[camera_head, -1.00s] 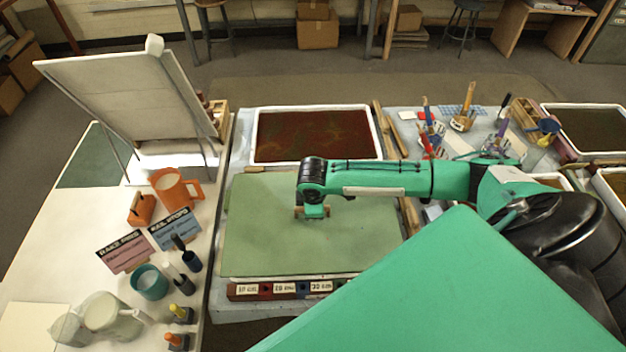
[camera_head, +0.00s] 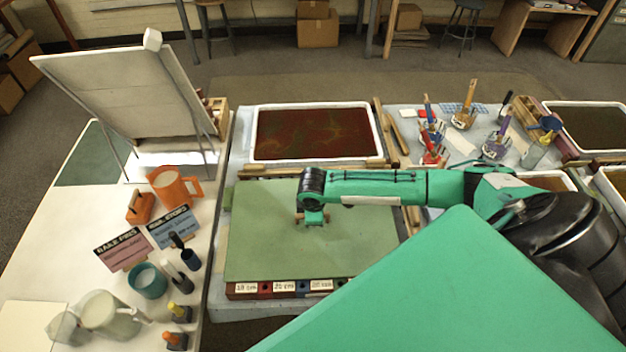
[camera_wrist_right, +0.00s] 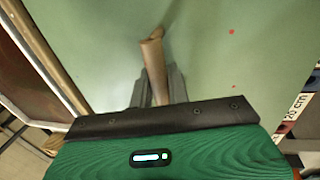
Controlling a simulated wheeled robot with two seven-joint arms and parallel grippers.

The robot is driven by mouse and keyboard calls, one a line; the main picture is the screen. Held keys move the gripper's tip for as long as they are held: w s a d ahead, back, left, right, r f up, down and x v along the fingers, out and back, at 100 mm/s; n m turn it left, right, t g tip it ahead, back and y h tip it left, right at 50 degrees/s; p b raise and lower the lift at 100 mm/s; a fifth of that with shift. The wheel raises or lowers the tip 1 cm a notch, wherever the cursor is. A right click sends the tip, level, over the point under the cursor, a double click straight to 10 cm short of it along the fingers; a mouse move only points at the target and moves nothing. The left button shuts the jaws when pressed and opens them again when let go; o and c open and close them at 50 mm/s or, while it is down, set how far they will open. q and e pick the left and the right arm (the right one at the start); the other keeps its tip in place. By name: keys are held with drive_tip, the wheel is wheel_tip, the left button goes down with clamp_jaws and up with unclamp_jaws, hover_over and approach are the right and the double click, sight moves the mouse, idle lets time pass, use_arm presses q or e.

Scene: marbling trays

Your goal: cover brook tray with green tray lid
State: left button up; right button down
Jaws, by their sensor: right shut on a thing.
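The green tray lid (camera_head: 260,240) is a flat pale green panel with a wooden handle at its middle. It lies over the near middle of the bench, and what is beneath it is hidden. My right gripper (camera_head: 312,218) is above the lid, shut on its handle. In the right wrist view the handle (camera_wrist_right: 154,65) stands between the fingers (camera_wrist_right: 157,88), with the lid's surface (camera_wrist_right: 215,65) behind. A white-rimmed tray (camera_head: 253,140) with dark red-brown liquid lies uncovered behind the lid. No tray's name is readable, so I cannot tell which is the brook tray. My left gripper is not in view.
A strip with size labels (camera_head: 265,288) runs along the lid's near edge. An orange mug (camera_head: 168,187), cards and bottles stand on the left table. Wooden strips (camera_head: 397,132) and brush pots (camera_head: 462,118) are to the right. More white-rimmed trays (camera_head: 556,106) lie at the far right.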

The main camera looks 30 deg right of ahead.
drive_tip(key=c, duration=1.3)
unclamp_jaws()
drive_tip(key=shift+o, duration=0.2)
drive_tip(key=shift+r, duration=0.1)
wheel_tip(320, 180, up, 13)
drive_tip(key=s+a+b, duration=0.1)
drive_tip(key=s+b, duration=0.1)
drive_tip(key=shift+s+a+r, duration=0.15)
drive_tip(key=shift+a+r, duration=0.05)
